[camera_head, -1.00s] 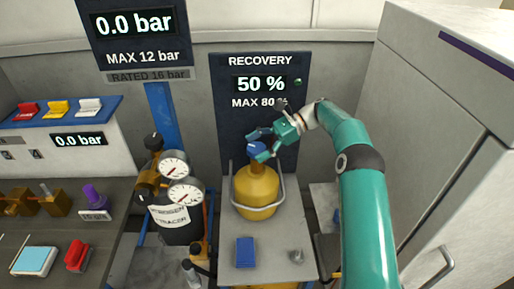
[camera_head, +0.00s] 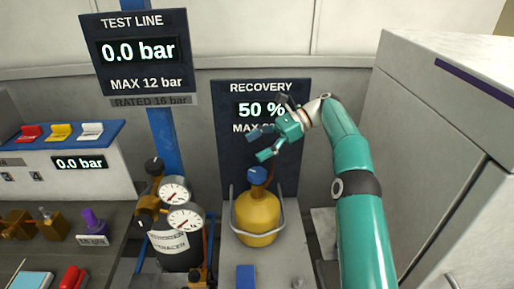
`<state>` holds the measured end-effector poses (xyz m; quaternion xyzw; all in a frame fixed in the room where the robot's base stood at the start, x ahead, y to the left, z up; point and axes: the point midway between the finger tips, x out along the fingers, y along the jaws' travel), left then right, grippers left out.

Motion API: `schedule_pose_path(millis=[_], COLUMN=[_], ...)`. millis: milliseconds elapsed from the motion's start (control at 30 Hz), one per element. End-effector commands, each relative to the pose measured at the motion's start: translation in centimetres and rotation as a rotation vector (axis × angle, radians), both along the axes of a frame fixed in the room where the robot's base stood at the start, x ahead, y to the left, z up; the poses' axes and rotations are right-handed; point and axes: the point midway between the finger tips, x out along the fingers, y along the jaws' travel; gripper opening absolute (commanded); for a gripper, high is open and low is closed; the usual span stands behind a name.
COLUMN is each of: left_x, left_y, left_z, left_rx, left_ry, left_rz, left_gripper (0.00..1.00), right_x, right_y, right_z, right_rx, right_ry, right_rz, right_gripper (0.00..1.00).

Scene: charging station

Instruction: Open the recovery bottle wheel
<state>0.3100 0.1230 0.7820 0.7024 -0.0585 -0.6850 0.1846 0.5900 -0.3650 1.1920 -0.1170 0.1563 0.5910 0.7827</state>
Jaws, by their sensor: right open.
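The recovery bottle (camera_head: 257,218) is a yellow cylinder with a grey carrying frame, standing upright on a grey surface in the middle of the head view. Its blue wheel (camera_head: 258,175) sits on top and is in plain sight. My right gripper (camera_head: 259,144) is open and empty above the wheel, with a gap between its fingers and the wheel. Its teal arm comes in from the right. Behind it, the recovery display (camera_head: 260,88) reads 50 %, and the gripper partly covers its lower text. My left gripper is not in view.
A black tracer bottle (camera_head: 176,246) with two gauges stands left of the recovery bottle. A test line display (camera_head: 138,52) reads 0.0 bar. A tall grey cabinet (camera_head: 425,130) stands at the right. A blue block (camera_head: 246,277) lies in front of the recovery bottle.

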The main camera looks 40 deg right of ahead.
Motion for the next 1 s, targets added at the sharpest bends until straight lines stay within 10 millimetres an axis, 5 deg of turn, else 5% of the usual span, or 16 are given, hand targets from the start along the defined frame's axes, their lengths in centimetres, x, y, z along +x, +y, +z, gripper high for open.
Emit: schedule_pose_path(millis=[167, 400, 567, 767, 1000], left_x=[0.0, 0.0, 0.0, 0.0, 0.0], left_y=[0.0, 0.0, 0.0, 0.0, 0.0], left_z=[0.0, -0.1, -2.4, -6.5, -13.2], left_rx=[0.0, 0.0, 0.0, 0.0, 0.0], left_ry=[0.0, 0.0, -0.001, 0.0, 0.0], left_rz=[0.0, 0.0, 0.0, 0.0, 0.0], left_gripper=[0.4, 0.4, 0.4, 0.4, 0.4], right_x=[0.3, 3.6, 3.5, 0.4, -7.4], right_y=[-0.1, 1.4, 0.9, -1.4, -3.3], right_z=[-0.1, -1.0, -1.8, -3.6, -8.3], right_rx=[-0.013, 0.115, 0.22, 0.29, 0.321], right_ry=[-0.04, -0.2, -0.256, -0.27, -0.222], right_rz=[0.001, -0.085, -0.24, -0.497, -0.824], right_gripper=[0.85, 0.85, 0.85, 0.85, 0.85])
